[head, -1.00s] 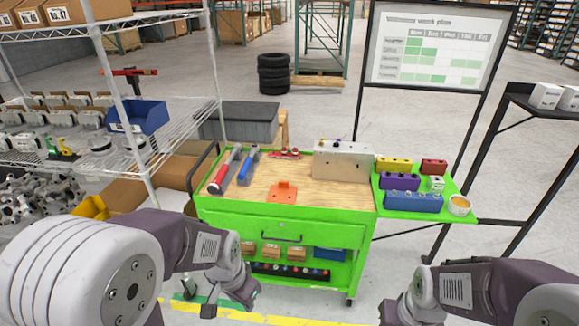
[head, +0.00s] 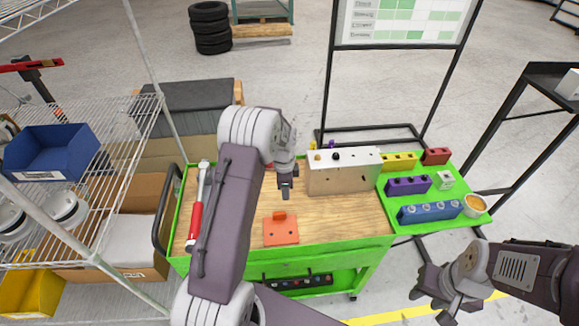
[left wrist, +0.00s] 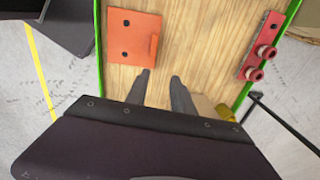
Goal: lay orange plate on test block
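The orange plate (head: 281,231) lies flat on the wooden top of the green cart, with a raised tab at its far edge. It also shows in the left wrist view (left wrist: 125,40), with two dark holes. The test block (head: 340,178), a pale box with holes in its front face and small knobs on top, stands at the back right of the wooden top. My left gripper (head: 286,190) is above the wooden top, between plate and block. In the left wrist view its fingers (left wrist: 162,88) are apart and empty. My right gripper (head: 432,295) is right of the cart, fingers apart, empty.
A green side shelf (head: 462,186) holds yellow, purple, blue and red blocks and a small round tub (head: 475,206). A wire rack (head: 95,130) stands left.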

